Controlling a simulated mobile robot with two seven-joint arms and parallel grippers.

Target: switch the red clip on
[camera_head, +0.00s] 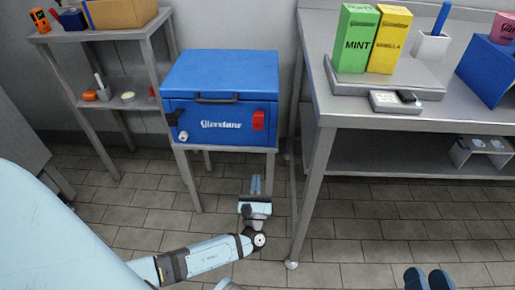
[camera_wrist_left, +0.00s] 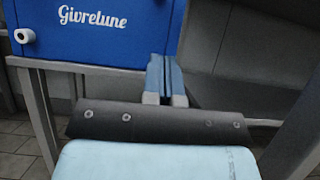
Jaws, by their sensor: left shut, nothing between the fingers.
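The red clip (camera_head: 258,120) is on the front of the blue box (camera_head: 220,72), right of the white "Givrelune" lettering. In the left wrist view the blue box (camera_wrist_left: 100,48) shows only in part, and the clip is out of sight. My left gripper (camera_head: 256,184) is below and in front of the box, near its right front leg and apart from the clip. Its two blue fingers (camera_wrist_left: 164,72) are together, pointing toward the box, with nothing between them.
The box stands on a grey metal stand (camera_head: 194,180). A steel table (camera_head: 325,112) with green and yellow cartons (camera_head: 372,40) is close on the right. A shelf (camera_head: 90,38) stands at the left. Two dark blue rounded shapes (camera_head: 440,279) show at the bottom right.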

